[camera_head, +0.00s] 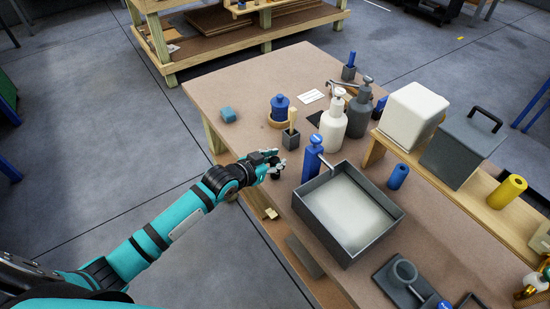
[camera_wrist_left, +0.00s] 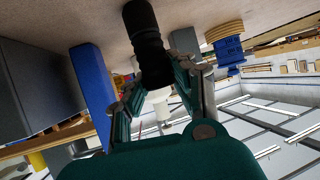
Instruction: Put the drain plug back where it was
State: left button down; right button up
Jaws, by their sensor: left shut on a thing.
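My left gripper (camera_head: 276,166) is at the front-left edge of the workbench, left of the grey square basin (camera_head: 375,243). In the left wrist view its fingers (camera_wrist_left: 160,85) are shut on a black ribbed cylinder (camera_wrist_left: 147,38), which seems to be the drain plug. In the head view the plug is mostly hidden by the fingers. The basin has a pale floor; I cannot make out a drain hole in it. A blue post with a grey spout (camera_head: 311,160) stands at the basin's left corner. My right gripper is not in view.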

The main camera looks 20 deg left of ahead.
pick_arm(q)
jog(key=shift+f, duration=0.2)
jog(key=c, duration=1.2)
grip_release()
jog(key=shift+r, duration=0.1)
jog(key=shift+o, duration=0.6)
jog(key=shift+r, duration=0.15)
jog(key=shift+s+a, duration=0.1)
jog(key=shift+s, duration=0.2)
jog(key=b+v, duration=0.1)
jog(key=v, duration=1)
jog(key=shift+r+b, duration=0.2)
jog(key=shift+b, duration=0.1)
